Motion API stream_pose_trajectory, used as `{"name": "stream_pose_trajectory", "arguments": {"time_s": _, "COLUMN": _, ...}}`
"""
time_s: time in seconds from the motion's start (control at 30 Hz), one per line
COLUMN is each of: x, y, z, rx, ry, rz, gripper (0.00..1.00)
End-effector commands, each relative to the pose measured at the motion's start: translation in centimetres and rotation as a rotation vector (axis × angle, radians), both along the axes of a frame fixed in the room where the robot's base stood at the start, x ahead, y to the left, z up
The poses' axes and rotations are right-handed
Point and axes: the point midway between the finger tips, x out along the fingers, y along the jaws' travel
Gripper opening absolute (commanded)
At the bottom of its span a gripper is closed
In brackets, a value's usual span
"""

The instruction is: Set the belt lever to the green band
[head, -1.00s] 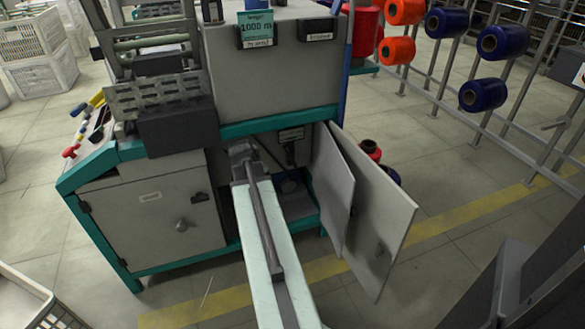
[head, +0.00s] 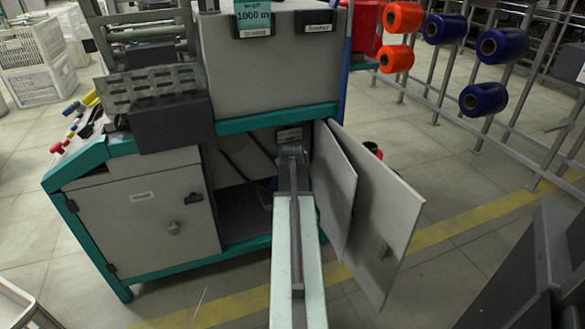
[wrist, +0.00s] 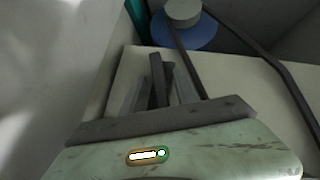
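The open lower cabinet of the winding machine (head: 247,236) is in the middle of the head view. My arm reaches into it, with my gripper (head: 291,152) under a small plate (head: 289,135) on the back wall. In the wrist view, my gripper (wrist: 163,80) shows as narrow dark fingers close together; whether they are parted is unclear. Beyond them are a blue disc (wrist: 190,38) with a grey hub (wrist: 183,12) and dark strands running from it, like a belt on a pulley. I cannot pick out the belt lever or its green band.
Two open door panels (head: 375,220) stand close right of my arm. A closed cabinet door (head: 140,222) is at left. Blue and orange spools (head: 503,44) hang on a rack at right.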

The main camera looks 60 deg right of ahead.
Motion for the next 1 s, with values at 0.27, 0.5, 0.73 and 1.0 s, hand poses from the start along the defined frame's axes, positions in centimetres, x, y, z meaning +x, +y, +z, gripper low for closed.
{"name": "stream_pose_trajectory", "arguments": {"time_s": 0.27, "x": 1.2, "y": -2.0, "z": -2.1, "rx": 0.0, "ry": 0.0, "rz": -0.002, "gripper": 0.36}}
{"name": "stream_pose_trajectory", "arguments": {"time_s": 0.5, "x": 1.1, "y": -1.9, "z": -2.0, "rx": 0.0, "ry": 0.0, "rz": -0.002, "gripper": 0.11}}
{"name": "stream_pose_trajectory", "arguments": {"time_s": 0.73, "x": 1.1, "y": -2.0, "z": -2.0, "rx": 0.007, "ry": -0.004, "rz": -0.003, "gripper": 0.0}}
{"name": "stream_pose_trajectory", "arguments": {"time_s": 1.0, "x": 1.1, "y": -2.1, "z": -1.9, "rx": 0.206, "ry": -0.149, "rz": -0.006, "gripper": 0.0}}
